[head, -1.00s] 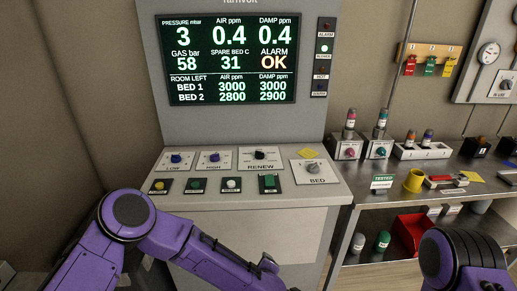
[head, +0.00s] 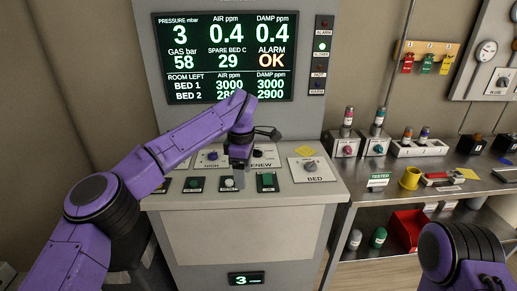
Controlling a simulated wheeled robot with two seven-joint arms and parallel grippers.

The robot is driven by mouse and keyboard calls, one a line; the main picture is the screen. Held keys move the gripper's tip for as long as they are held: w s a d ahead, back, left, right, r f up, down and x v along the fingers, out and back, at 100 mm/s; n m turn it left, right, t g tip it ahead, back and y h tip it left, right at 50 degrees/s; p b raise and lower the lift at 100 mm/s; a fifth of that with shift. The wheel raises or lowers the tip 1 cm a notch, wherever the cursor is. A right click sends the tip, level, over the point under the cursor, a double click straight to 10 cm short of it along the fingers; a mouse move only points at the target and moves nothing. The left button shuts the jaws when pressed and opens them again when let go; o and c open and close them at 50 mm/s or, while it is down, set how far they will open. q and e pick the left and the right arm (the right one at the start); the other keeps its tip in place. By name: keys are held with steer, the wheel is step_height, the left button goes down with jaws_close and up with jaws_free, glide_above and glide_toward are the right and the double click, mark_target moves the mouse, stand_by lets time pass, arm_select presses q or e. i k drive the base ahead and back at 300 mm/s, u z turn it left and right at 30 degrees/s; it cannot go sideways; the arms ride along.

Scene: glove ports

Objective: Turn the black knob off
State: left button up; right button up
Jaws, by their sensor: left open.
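The black knob (head: 258,153) is on the RENEW plate of the console's sloped panel. It is partly hidden behind my left gripper, and I cannot read its pointer. My left gripper (head: 239,170) points down over the panel, just left of and in front of the knob. It is open with nothing seen between its fingers; I cannot tell if it touches the panel. My right gripper is out of view; only part of my right arm shows at the lower right.
A blue knob (head: 212,155) on the HIGH plate is left of the gripper, a grey BED knob (head: 310,165) to the right. The display (head: 225,58) rises behind. A steel bench (head: 345,183) is at right.

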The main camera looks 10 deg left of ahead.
mark_target(257, 153)
steer(key=i, duration=1)
